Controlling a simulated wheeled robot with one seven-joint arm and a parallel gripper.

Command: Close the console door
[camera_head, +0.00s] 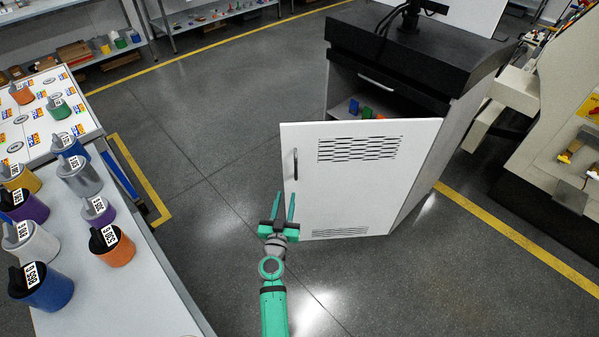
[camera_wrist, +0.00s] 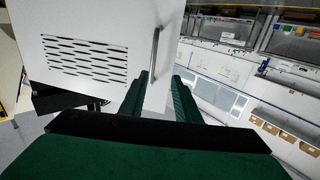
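The console (camera_head: 440,75) stands at the upper right in the head view, with a black top and grey sides. Its white door (camera_head: 360,190) is swung open toward me, and the inside shows above the door's top edge. The door has vent slots and a dark vertical handle (camera_head: 295,164) near its left edge. My gripper (camera_head: 284,206) is open, its two green fingers apart and pointing at the door's left edge just below the handle. In the wrist view the door (camera_wrist: 125,30) fills the upper left, and the handle (camera_wrist: 155,55) is ahead of my gripper (camera_wrist: 162,88). Nothing is between the fingers.
A table (camera_head: 160,290) with several labelled coloured canisters stands at the left. Small coloured objects (camera_head: 362,112) sit inside the console. A pale machine (camera_head: 560,110) stands at the far right. Grey floor with yellow lines is free between the table and the door.

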